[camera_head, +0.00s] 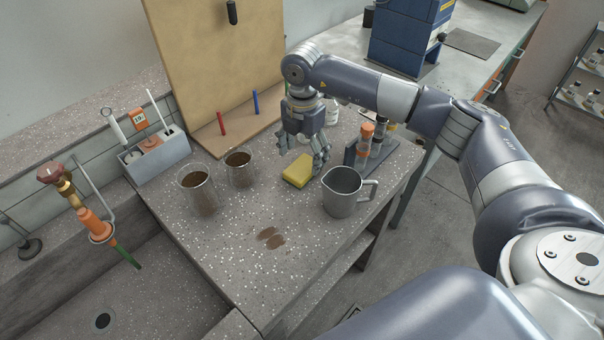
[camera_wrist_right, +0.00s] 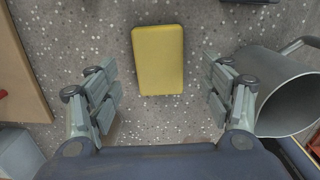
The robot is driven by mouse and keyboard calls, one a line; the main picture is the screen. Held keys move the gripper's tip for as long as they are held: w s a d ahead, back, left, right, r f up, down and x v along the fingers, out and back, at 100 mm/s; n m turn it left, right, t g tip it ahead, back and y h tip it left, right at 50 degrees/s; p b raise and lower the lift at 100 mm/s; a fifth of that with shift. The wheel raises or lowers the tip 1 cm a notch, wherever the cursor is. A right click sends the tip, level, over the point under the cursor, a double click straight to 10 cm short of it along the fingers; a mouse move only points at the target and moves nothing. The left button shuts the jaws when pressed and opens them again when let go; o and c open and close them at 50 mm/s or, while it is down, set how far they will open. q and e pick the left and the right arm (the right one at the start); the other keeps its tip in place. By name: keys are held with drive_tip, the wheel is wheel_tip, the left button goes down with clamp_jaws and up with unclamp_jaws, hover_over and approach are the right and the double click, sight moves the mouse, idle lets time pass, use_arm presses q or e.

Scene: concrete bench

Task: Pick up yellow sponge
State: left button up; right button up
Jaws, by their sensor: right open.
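The yellow sponge (camera_head: 298,170) lies flat on the speckled concrete bench (camera_head: 215,255), beside the metal jug. In the right wrist view the sponge (camera_wrist_right: 158,60) lies ahead of and between the spread fingers, with bare bench on both sides of it. My right gripper (camera_head: 302,158) points down just above and behind the sponge. It is open and empty, and its fingers (camera_wrist_right: 158,85) do not touch the sponge. My left gripper is not in view.
A metal jug (camera_head: 342,193) stands close to the right finger. A rack with bottles (camera_head: 368,150) is behind it. Two brown-filled glass beakers (camera_head: 199,193) (camera_head: 240,168) stand left. A tall board (camera_head: 217,65) stands behind. Brown spots (camera_head: 271,238) mark the clear front area.

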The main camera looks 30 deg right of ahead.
sight(302, 167)
wheel_tip(302, 167, down, 4)
drive_tip(key=shift+w+f+b, duration=0.1)
drive_tip(key=shift+f+b, duration=0.05)
drive_tip(key=shift+b, duration=1.1)
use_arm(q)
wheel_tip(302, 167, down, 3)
use_arm(e)
drive_tip(key=shift+a, duration=0.1)
drive_tip(key=c, duration=0.9)
use_arm(q)
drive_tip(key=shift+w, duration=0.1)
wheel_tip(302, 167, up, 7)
drive_tip(key=p, duration=0.7)
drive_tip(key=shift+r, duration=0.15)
use_arm(e)
wheel_tip(302, 167, up, 10)
drive_tip(key=shift+r, duration=0.15)
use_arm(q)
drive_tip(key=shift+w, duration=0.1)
